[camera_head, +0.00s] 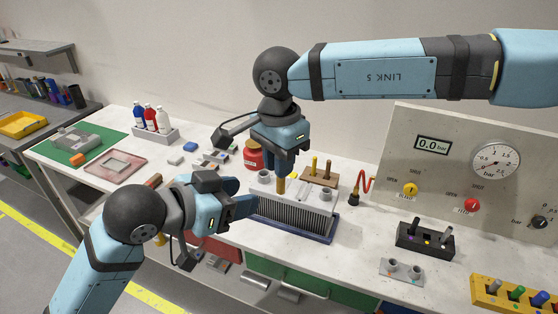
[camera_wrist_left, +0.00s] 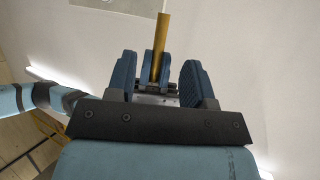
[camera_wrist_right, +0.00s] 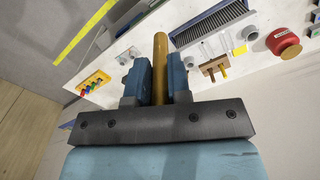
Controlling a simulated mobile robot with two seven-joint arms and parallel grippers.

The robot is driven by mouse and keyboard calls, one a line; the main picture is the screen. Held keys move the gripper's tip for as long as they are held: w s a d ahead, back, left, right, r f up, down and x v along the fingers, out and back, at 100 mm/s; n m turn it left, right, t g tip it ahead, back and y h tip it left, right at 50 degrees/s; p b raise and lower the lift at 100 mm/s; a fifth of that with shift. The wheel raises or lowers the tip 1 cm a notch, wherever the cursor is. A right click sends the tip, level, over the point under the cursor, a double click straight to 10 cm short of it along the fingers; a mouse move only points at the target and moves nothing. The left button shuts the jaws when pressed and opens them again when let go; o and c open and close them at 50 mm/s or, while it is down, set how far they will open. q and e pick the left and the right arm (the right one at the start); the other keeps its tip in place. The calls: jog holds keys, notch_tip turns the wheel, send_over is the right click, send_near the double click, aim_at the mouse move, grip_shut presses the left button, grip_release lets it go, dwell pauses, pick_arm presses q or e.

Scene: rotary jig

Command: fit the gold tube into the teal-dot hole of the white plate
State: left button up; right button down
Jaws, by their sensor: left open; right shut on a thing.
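The gold tube (camera_head: 281,186) is held upright, hanging down from my right gripper (camera_head: 281,170) above the left end of the finned block. In the right wrist view the tube (camera_wrist_right: 160,58) stands between the two blue fingers. A small pale plate (camera_head: 402,269) with two raised grey rings and coloured dots lies at the front right; its dots are too small to tell surely. My left gripper (camera_head: 246,206) is open, to the lower left of the tube and apart from it. In the left wrist view the tube (camera_wrist_left: 161,42) shows beyond the open fingers.
The finned block (camera_head: 292,217) stands in a blue tray. Behind are a wooden peg holder (camera_head: 320,175) and a red jar (camera_head: 253,154). A black block (camera_head: 425,240), a yellow rack (camera_head: 515,297) and a gauge panel (camera_head: 455,165) are at the right.

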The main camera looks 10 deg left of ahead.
jog(key=shift+w, duration=0.1)
pick_arm(q)
jog(key=a+f+n+t+y, duration=0.1)
jog(key=a+f+n+y, duration=0.25)
jog(key=f, duration=1.65)
jog(key=s+a+f+y, duration=0.1)
jog(key=s+f, duration=0.6)
jog(key=f, duration=0.2)
jog(key=s+a+f+n+y, duration=0.1)
jog(key=s+f, duration=0.5)
jog(key=f, duration=0.4)
jog(key=shift+s+a, duration=0.2)
jog(key=shift+s, duration=0.15)
jog(key=shift+f+n, duration=0.1)
jog(key=shift+n, duration=0.15)
pick_arm(e)
jog(key=shift+d+f, duration=0.1)
